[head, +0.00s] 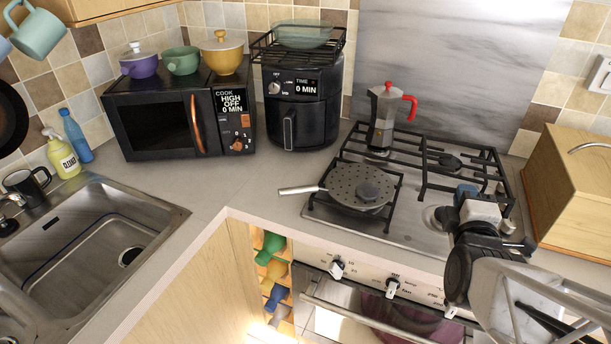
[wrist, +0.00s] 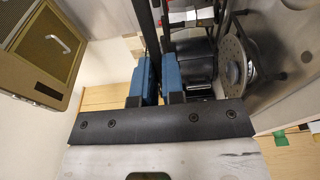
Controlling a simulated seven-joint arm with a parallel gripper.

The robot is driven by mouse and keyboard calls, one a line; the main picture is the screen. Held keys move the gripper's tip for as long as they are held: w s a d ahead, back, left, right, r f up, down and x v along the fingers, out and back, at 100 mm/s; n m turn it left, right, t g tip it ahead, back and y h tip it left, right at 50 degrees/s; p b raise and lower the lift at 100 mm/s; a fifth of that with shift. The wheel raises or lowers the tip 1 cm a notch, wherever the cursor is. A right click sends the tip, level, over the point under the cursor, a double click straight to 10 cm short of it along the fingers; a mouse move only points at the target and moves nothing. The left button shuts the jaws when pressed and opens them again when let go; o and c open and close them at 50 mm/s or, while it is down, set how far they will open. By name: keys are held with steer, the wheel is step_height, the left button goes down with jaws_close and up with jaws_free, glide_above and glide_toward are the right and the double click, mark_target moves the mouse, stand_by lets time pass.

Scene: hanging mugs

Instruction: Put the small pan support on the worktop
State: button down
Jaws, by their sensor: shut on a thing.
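Black wire pan supports sit on the hob. A square one (head: 322,207) at the front left lies under a grey perforated round pan (head: 357,185). Another black support (head: 455,188) spans the back and right. My gripper (head: 466,190), with blue fingers, is low over the right side of the hob, beside this support's front edge. In the wrist view its blue fingers (wrist: 158,80) close around a thin dark bar, which looks like part of a pan support. The exact grip and which support it belongs to are partly hidden by the fingers and wrist.
A moka pot (head: 384,117) with a red handle stands at the hob's back. A wooden bread box (head: 570,190) is close on the right. The worktop (head: 245,185) is clear left of the hob, between it, the microwave (head: 165,125) and the sink (head: 85,240).

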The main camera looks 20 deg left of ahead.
steer(key=s+a+f+n+g+y, duration=0.1)
steer(key=s+a+f+n+y, duration=0.1)
steer(key=s+a+f+y, duration=0.3)
steer(key=s+a+f+n+g, duration=0.1)
steer(key=s+a+f+n, duration=0.15)
steer(key=s+a, duration=0.45)
steer(key=s+a+f+n+g+y, duration=0.1)
steer(key=s+f, duration=0.3)
steer(key=s, duration=0.4)
steer(key=s+a+f+n+g+y, duration=0.2)
steer(key=s+a+f+y, duration=0.2)
steer(key=s, duration=0.5)
steer(key=shift+f+g+y, duration=0.3)
steer(key=shift+f+g, duration=0.1)
steer(key=shift+x, duration=1.35)
steer(key=x, duration=2.5)
steer(key=shift+w+a+f, duration=0.15)
steer(key=shift+w+f, duration=0.05)
steer(key=shift+f, duration=0.15)
steer(key=shift+w+a, duration=0.1)
steer(key=shift+w+a+f, duration=0.35)
steer(key=shift+w+a, duration=0.25)
steer(key=shift+a, duration=0.1)
steer(key=shift+w+a+f, duration=0.4)
steer(key=shift+w+a, duration=0.15)
steer(key=shift+a, duration=0.1)
